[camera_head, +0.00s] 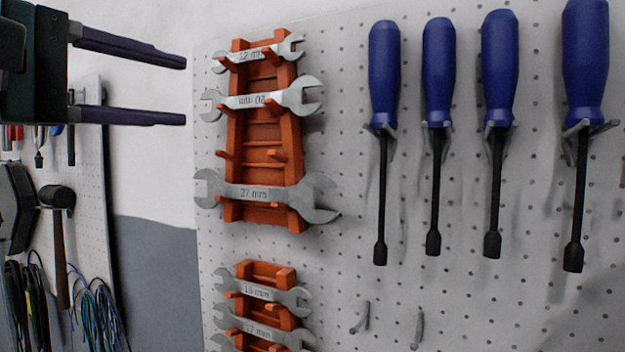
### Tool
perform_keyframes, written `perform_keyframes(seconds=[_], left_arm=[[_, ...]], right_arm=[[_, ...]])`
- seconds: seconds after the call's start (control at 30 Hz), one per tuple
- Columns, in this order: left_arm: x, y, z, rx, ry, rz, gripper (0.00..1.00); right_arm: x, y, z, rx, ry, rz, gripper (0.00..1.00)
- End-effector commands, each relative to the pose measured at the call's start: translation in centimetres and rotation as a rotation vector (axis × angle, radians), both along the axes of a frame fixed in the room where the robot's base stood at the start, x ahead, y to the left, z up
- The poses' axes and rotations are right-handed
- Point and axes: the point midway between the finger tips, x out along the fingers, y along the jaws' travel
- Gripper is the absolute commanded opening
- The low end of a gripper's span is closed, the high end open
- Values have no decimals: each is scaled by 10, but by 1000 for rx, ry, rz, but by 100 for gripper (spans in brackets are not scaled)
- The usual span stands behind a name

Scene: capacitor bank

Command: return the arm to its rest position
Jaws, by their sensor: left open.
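My left gripper (186,90) comes in from the upper left with its two dark fingers apart and nothing between them. It stands in front of the white wall, left of the pegboard with the wrenches, and looks clear of the tools. My right gripper is not in view.
A pegboard (335,200) fills the right side. An orange rack (262,130) on it holds wrenches, with a second orange rack (262,268) below. Several blue-handled drivers (437,70) hang at right. A hammer (58,196) and cables (95,305) hang on another board at left.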

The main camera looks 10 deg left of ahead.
Motion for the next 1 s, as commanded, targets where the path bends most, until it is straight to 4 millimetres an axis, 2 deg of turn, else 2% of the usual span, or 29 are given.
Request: perform_keyframes(seconds=[0.07, 0.13, 0.17, 0.27, 0.3, 0.37, 0.4, 0.5, 0.6, 0.73, 0.83, 1.0], left_arm=[[-1, -3, -20, 56, 23, 3, 57], [-4, -7, -52, 168, 57, 8, 57], [-7, -10, -71, 232, 77, 7, 57], [-29, -16, -146, 507, 164, -21, 57], [-43, -19, -177, 631, 203, -50, 57], [-69, -20, -221, 813, 261, -110, 57], [-90, -21, -247, 930, 300, -164, 57], [-145, -20, -300, 1187, 389, -327, 57], [-196, -17, -333, 1372, 458, -500, 57], [-242, -13, -352, 1504, 510, -674, 57], [-257, -11, -357, 1547, 525, -739, 57], [-260, -10, -358, 1560, 526, -754, 57]], right_arm=[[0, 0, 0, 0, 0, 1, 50], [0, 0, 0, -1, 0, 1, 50], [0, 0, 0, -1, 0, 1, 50], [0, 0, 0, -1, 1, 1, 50], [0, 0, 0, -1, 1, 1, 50], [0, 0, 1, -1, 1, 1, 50], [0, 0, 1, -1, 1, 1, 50], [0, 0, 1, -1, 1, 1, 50], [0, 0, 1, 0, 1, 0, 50], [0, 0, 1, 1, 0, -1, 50], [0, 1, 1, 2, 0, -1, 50], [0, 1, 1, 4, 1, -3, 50]])
